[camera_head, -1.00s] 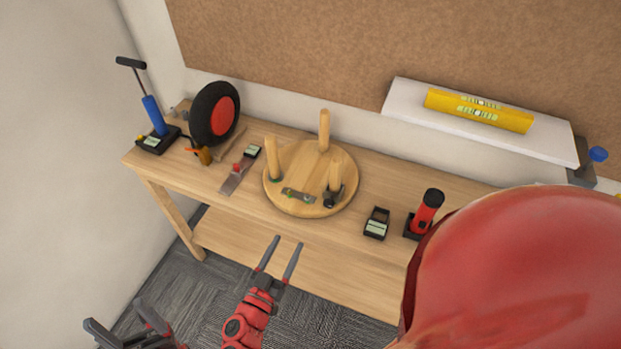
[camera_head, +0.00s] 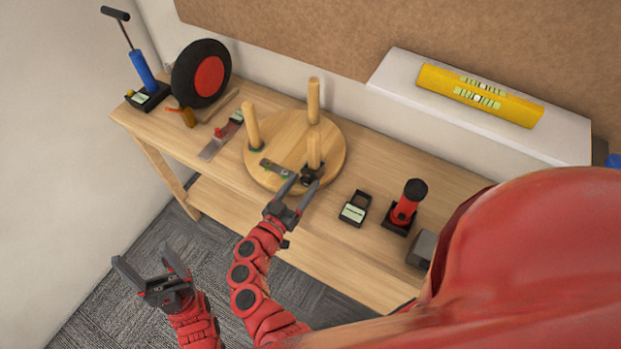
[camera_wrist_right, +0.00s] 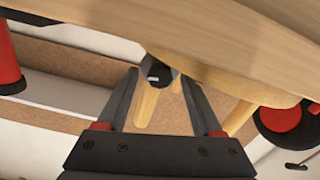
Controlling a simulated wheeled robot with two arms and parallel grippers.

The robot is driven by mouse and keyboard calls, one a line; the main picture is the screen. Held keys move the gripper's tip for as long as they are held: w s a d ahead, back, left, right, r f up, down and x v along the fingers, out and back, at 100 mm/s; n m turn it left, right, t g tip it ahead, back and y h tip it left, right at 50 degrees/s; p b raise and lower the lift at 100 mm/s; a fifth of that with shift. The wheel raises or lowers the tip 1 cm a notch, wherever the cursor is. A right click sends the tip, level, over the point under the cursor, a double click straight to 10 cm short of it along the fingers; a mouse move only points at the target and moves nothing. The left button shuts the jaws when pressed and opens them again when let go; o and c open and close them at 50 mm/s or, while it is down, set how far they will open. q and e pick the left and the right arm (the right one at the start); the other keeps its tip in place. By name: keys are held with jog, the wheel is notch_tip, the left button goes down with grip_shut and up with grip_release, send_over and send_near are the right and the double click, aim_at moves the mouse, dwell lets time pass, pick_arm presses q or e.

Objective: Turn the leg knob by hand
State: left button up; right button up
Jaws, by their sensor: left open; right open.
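A round wooden stool top (camera_head: 327,160) lies on the workbench with its legs pointing up. A dark knob (camera_head: 312,175) sits at the base of the nearest leg (camera_head: 314,150). My right gripper (camera_head: 300,184) is open, close to the knob at the stool's front edge. In the right wrist view the knob (camera_wrist_right: 158,73) shows between and beyond the open fingertips (camera_wrist_right: 159,84); I cannot tell whether they touch it. My left gripper (camera_head: 143,257) is open and empty, low at the left, away from the bench.
The workbench (camera_head: 385,165) also holds a blue hand pump (camera_head: 143,70), a wheel (camera_head: 202,74), a small black box (camera_head: 355,208) and a red tool in a black stand (camera_head: 405,205). A yellow level (camera_head: 480,95) lies on a white shelf (camera_head: 440,113). A metal bracket (camera_head: 275,169) lies on the stool top.

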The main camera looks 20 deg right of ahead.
jog(key=shift+w+d, duration=0.15)
jog(key=shift+d, duration=0.05)
jog(key=shift+a, duration=0.1)
grip_shut()
dwell(0.4)
jog(key=m+b, duration=0.3)
jog(key=m, duration=0.1)
jog(key=shift+f+m, duration=0.15)
jog(key=shift+m, duration=0.25)
jog(key=shift+m+b, duration=0.95)
jog(key=shift+m, duration=0.15)
jog(key=shift+r, duration=0.2)
